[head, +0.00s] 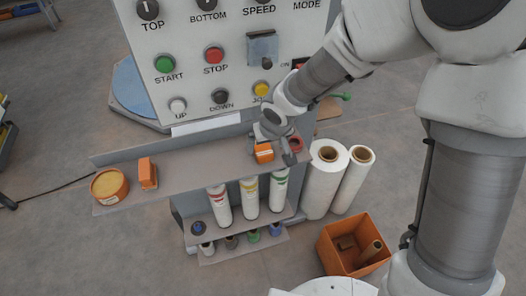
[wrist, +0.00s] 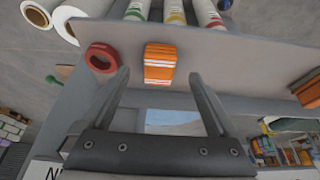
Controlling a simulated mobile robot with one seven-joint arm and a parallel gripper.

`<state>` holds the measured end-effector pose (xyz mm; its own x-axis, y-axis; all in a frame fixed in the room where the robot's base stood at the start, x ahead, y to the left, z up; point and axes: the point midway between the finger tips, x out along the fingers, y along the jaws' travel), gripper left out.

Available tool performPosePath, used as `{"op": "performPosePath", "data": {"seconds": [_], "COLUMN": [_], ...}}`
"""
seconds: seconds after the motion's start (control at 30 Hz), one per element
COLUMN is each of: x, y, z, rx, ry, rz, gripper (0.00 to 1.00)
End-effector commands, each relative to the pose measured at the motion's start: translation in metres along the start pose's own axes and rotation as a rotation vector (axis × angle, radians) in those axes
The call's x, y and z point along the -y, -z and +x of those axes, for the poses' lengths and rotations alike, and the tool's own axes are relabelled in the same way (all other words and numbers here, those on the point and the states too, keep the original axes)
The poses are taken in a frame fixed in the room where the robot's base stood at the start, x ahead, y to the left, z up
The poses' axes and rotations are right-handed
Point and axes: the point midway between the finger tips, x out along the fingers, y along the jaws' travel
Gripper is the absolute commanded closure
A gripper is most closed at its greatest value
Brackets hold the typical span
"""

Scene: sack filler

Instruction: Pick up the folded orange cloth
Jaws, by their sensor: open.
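The folded orange cloth (head: 264,153) lies on the grey shelf (head: 205,168) toward its right end, partly hidden by my gripper (head: 276,152) in the head view. In the wrist view the cloth (wrist: 160,63) shows white stripes and lies near the shelf edge. My gripper (wrist: 158,76) is open and empty. Its two fingers point at the shelf, one to each side of the cloth in the picture. The cloth appears between and slightly beyond the fingertips; I cannot tell whether they touch it.
A red ring (wrist: 101,57) lies close beside the cloth. An orange tin (head: 109,186) and an orange block (head: 147,173) stand at the shelf's left end. The control panel (head: 215,60) rises behind. Several white tubes (head: 249,197) stand below in front; white rolls (head: 325,180) stand right.

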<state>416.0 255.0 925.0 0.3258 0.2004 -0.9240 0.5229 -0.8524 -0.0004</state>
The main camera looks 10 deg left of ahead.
Motion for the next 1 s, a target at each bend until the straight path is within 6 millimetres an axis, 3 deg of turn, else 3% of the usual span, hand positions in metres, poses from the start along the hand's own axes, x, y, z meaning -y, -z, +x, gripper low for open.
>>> {"op": "performPosePath", "data": {"seconds": [0.4, 0.7, 1.0], "x": [0.000, 0.000, 0.000], "y": [-0.001, 0.001, 0.000], "z": [0.050, 0.053, 0.053], "rx": [0.001, -0.001, 0.000], "ry": [0.000, 0.000, 0.000], "rz": [-0.001, 0.000, 0.000], "gripper": [0.05, 0.05, 0.59]}}
